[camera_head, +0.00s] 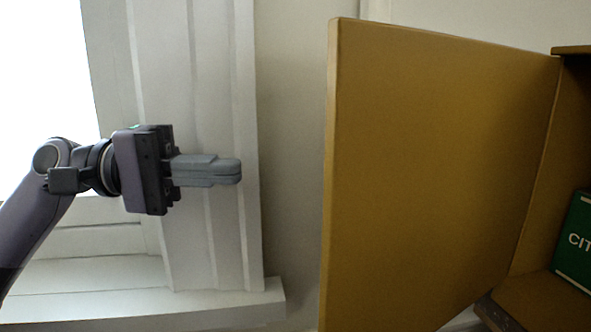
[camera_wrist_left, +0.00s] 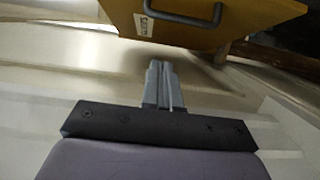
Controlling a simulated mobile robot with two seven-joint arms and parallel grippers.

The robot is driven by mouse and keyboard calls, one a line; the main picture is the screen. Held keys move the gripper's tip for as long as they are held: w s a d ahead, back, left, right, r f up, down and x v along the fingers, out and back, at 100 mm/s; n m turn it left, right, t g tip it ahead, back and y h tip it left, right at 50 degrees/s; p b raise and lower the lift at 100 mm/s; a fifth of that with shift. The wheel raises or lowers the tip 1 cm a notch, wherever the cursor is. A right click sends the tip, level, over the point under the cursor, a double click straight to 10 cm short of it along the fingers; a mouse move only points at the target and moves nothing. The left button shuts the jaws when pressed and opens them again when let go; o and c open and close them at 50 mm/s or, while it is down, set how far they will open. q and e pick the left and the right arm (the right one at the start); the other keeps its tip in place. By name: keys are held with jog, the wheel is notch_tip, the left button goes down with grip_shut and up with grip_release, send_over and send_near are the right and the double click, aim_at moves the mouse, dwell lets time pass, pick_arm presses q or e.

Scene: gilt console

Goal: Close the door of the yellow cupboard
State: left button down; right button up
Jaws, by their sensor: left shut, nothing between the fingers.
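The yellow cupboard's door (camera_head: 432,170) stands wide open in the head view, its flat inner face toward me. The cupboard body (camera_head: 545,298) is at the right edge, partly cut off. My left gripper (camera_head: 240,171) is shut and empty, to the left of the door's free edge with a gap between them. In the left wrist view, the shut fingertips (camera_wrist_left: 158,66) point toward the door (camera_wrist_left: 245,28), which shows a grey bar handle (camera_wrist_left: 183,18) and a small white label. My right gripper is not in view.
A green box or book (camera_head: 576,240) with white letters sits inside the cupboard at the right edge. A white window frame (camera_head: 190,240) and sill are behind my left arm. The space between gripper and door looks free.

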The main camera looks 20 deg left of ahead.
pick_arm(q)
jog(key=d+p, duration=0.3)
jog(key=d, duration=0.6)
jog(key=shift+w+d, duration=0.25)
jog(key=shift+f, duration=0.1)
